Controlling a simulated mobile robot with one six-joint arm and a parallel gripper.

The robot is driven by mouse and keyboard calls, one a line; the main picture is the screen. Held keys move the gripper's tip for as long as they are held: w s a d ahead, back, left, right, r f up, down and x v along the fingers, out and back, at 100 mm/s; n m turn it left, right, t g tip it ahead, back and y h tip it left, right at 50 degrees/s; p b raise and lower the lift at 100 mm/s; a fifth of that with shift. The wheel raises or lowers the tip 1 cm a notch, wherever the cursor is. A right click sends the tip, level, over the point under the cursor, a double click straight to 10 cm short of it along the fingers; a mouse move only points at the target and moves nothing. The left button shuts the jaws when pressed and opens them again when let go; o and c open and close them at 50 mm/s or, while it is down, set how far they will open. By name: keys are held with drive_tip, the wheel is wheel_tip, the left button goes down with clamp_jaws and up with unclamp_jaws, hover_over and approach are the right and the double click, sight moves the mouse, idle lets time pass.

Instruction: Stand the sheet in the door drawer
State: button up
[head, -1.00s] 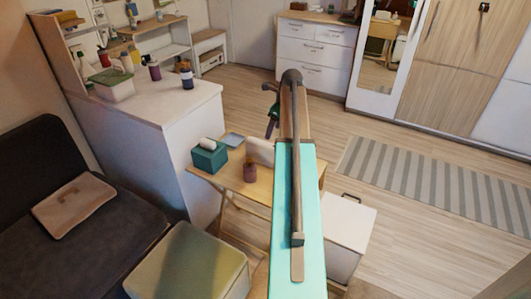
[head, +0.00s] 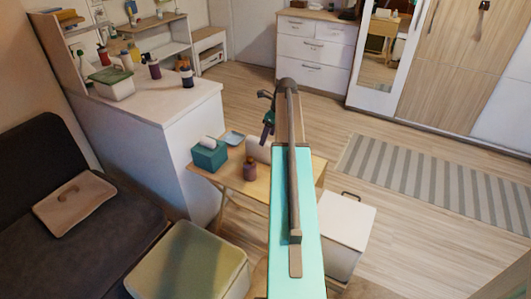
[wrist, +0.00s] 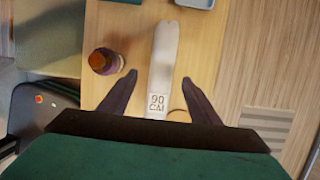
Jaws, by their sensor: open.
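A white dresser (head: 316,45) with shut drawers stands beside the door at the back; I cannot tell which is the door drawer.
On the small table (head: 258,188) are a purple-brown bottle (head: 250,172), a teal tissue box (head: 209,155) and a blue dish (head: 232,137). A white box (head: 349,222) with a dark handle stands right of the table. Floor toward the striped rug (head: 435,180) is clear.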

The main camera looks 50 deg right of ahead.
sight(263, 148)
drive_tip(key=shift+x, duration=1.95)
drive_tip(key=shift+f, duration=0.1)
drive_tip(key=shift+p+x, duration=0.6)
drive_tip(key=shift+x, duration=1.9)
drive_tip(key=shift+d, duration=0.15)
drive_tip(key=shift+c, duration=0.4)
clamp_jaws()
drive_tip(key=shift+r+b, duration=0.55)
drive_tip(key=shift+r, duration=4.5)
